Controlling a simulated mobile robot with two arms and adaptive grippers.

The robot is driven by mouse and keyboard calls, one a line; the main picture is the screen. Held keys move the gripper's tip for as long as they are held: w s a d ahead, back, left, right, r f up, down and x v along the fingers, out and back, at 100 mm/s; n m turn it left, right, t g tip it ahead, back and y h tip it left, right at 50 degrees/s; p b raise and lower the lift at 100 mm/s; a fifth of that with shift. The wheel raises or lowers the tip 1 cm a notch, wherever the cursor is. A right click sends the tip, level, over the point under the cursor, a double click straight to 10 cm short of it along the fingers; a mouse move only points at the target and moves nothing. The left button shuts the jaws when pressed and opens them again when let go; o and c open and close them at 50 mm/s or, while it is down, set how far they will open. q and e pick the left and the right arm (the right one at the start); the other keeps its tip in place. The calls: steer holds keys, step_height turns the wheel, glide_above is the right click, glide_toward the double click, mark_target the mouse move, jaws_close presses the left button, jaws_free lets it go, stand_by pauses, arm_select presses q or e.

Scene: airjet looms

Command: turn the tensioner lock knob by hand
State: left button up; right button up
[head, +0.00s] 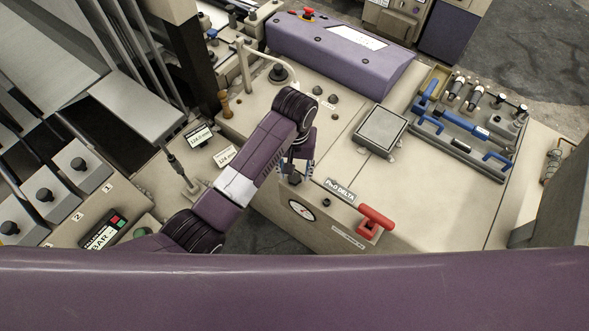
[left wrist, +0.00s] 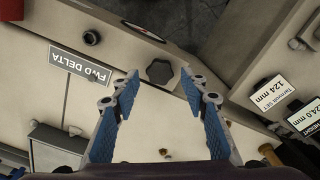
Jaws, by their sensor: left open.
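A dark lobed knob (left wrist: 160,71), which appears to be the tensioner lock knob, sits on the beige machine panel in the left wrist view. In the head view it shows as a dark shape (head: 294,179) below my gripper. My left gripper (left wrist: 160,79) is open and empty, its blue-padded fingers spread either side of the knob in the picture. I cannot tell how far the knob lies beyond the fingertips. In the head view the left gripper (head: 296,165) points down at the panel edge. My right gripper is not in view.
A "FWD DELTA" label (head: 340,190) and a red T-handle (head: 374,222) are right of the knob. A round gauge (head: 301,210) is on the front face. A square grey box (head: 380,130) and a tool tray (head: 466,121) stand farther right. A white bent rod (head: 262,65) rises behind.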

arm_select(q)
steer(key=shift+n, duration=1)
steer(key=shift+f, duration=1)
steer(key=shift+c, duration=0.6)
